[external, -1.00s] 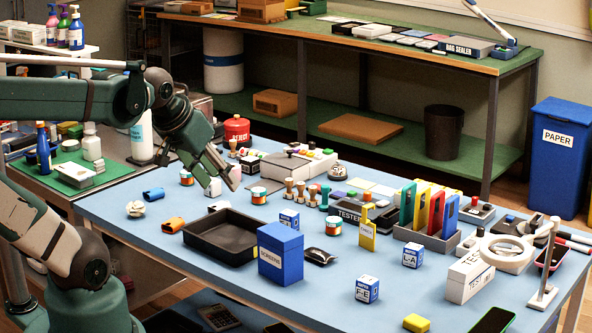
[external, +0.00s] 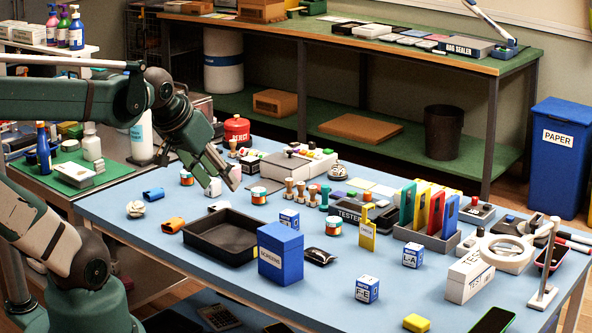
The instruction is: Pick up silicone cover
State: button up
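No item is plainly marked as the silicone cover, and I cannot tell which one it is. Candidates are a small orange piece (external: 173,225) and a dark blue piece (external: 153,194) on the left part of the blue table. Slim green, red, yellow and blue cases (external: 437,210) also stand upright in a grey rack at the right. My gripper (external: 220,182) points down over the table's left rear part, with its fingers apart. A small pale item (external: 214,192) shows low between the fingers; I see no grip on it. The orange and blue pieces lie left of my gripper, apart from it.
A black tray (external: 222,252) and a blue box (external: 281,265) stand in front of my gripper. A striped tin (external: 259,195) stands just right of it, another (external: 186,178) to its left. Stampers (external: 300,193) stand further right. The table's front left is clear.

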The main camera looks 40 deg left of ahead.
jog(key=o, duration=0.4)
jog(key=shift+c, duration=0.2)
jog(key=w+a+f+n+g+p, duration=0.2)
jog(key=w+a+f+n, duration=0.1)
jog(key=a+n, duration=0.3)
jog(key=w+a+f+n+g+p, duration=0.2)
jog(key=a+f+n, duration=0.4)
jog(key=a, duration=0.5)
jog(key=w+a+f+n+g+p, duration=0.3)
jog(key=w+a+f+n, duration=0.2)
jog(key=a+n, duration=0.2)
jog(key=shift+a, duration=1)
jog(key=shift+s+a+f+n, duration=0.15)
jog(key=shift+a+f+n, duration=0.25)
jog(key=shift+f+n, duration=0.1)
